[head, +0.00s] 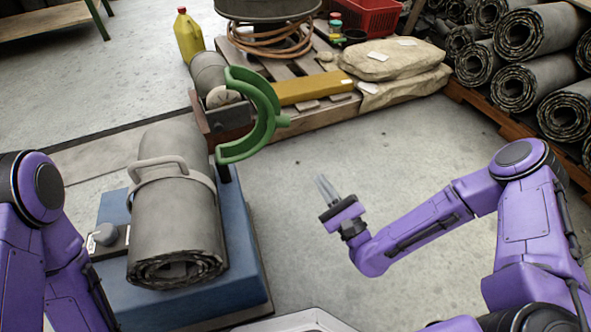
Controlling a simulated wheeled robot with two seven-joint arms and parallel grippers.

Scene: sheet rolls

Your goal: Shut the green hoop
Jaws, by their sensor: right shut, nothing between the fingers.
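The green hoop (266,122) is a thick curved half-ring standing open above the far right side of the blue stand (236,225). A grey sheet roll (180,222) lies on the stand, its layered end facing me. A grey band with a handle (160,170) goes over the roll. My right gripper (323,184) is shut and empty, over bare floor to the right of the stand, apart from the hoop. My left arm enters at the left edge, and its gripper is out of view.
A knob on a small box (105,236) sits at the stand's left. Behind stand a wooden pallet with stone-like sacks (392,60), a yellow bar (312,88) and a yellow jug (189,36). Stacked rolls (530,85) fill the right back. Floor between is clear.

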